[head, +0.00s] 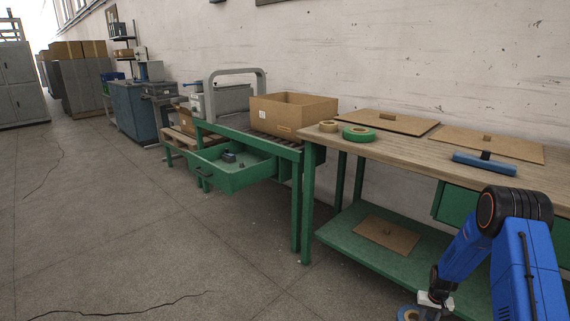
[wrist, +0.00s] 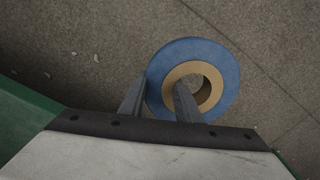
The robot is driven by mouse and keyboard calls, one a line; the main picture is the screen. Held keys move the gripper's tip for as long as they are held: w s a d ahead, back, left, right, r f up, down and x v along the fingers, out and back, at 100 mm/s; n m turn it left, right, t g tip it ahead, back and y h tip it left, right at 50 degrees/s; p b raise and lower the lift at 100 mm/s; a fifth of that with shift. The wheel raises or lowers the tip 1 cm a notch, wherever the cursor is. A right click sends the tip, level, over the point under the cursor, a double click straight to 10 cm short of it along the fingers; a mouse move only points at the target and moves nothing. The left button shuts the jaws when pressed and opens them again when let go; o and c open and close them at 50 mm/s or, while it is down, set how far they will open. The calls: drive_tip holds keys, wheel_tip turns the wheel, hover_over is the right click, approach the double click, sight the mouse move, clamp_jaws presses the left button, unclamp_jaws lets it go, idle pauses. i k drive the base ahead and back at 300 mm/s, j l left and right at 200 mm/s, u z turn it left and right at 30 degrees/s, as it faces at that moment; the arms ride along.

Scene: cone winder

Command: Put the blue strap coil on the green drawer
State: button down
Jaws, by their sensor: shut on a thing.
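The blue strap coil (wrist: 222,72) is a flat blue ring with a tan core, seen in the wrist view. My gripper (wrist: 158,98) is shut on its ring wall, one finger in the core hole and the other outside the rim. In the head view the coil (head: 407,313) and my gripper (head: 424,304) are low at the bottom edge, partly cut off, right of the floor's middle. The green drawer (head: 246,179) stands pulled out at the centre left, under the roller bench, open at the top. Small dark items (head: 230,157) lie in it. My gripper is well apart from it.
A wooden-topped workbench (head: 400,153) stands at right with a green roll (head: 358,133), a tan roll (head: 328,126) and a blue-based tool (head: 484,163). Its lower green shelf (head: 345,236) is near my arm. A cardboard box (head: 293,115) stands behind the drawer. The left floor is clear.

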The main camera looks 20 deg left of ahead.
sight(241, 166)
drive_tip(key=i+j+u, duration=0.1)
drive_tip(key=i+j, duration=0.2)
drive_tip(key=j, duration=0.25)
drive_tip(key=i+j+u, duration=0.1)
drive_tip(key=i+j, duration=0.2)
drive_tip(key=j, duration=0.2)
drive_tip(key=i+j+u, duration=0.15)
drive_tip(key=i+j, duration=0.2)
drive_tip(key=j, duration=0.15)
drive_tip(key=i+j+u, duration=0.1)
drive_tip(key=i+j, duration=0.6)
drive_tip(key=i, duration=0.15)
